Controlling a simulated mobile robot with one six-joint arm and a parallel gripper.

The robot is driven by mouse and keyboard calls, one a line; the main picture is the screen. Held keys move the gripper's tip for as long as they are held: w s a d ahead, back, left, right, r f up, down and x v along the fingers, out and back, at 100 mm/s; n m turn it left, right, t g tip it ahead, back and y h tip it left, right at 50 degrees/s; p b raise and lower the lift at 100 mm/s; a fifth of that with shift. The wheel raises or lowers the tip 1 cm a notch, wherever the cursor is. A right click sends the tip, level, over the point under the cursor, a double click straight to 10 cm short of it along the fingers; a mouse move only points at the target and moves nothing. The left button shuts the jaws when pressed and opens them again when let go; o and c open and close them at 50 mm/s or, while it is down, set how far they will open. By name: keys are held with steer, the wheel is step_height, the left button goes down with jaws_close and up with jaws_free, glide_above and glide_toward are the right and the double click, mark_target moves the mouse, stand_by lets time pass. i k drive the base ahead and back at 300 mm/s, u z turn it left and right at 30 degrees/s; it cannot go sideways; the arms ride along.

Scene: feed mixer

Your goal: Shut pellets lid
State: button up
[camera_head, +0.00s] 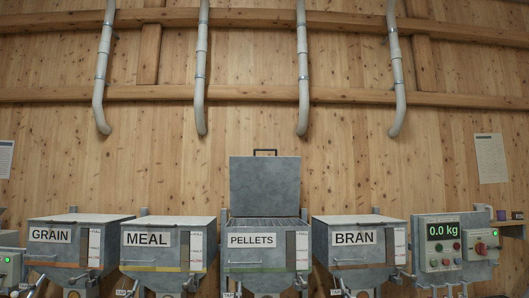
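The pellets bin (240,257) is a grey metal hopper labelled PELLETS, third from the left in the row. Its lid (265,186) stands open and upright at the back of the bin, with a dark handle (265,152) on its top edge. A grate shows across the bin's open top. My gripper is not in view.
The grain bin (50,253), meal bin (147,256) and bran bin (354,254) stand in the same row with flat lids shut. A control panel (444,258) reading 0.0 kg is at the right. Grey pipes (303,70) hang on the wooden wall above the bins.

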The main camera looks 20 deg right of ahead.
mark_target(260, 186)
steer(key=z, duration=0.05)
steer(key=i, duration=1)
steer(key=u, duration=0.05)
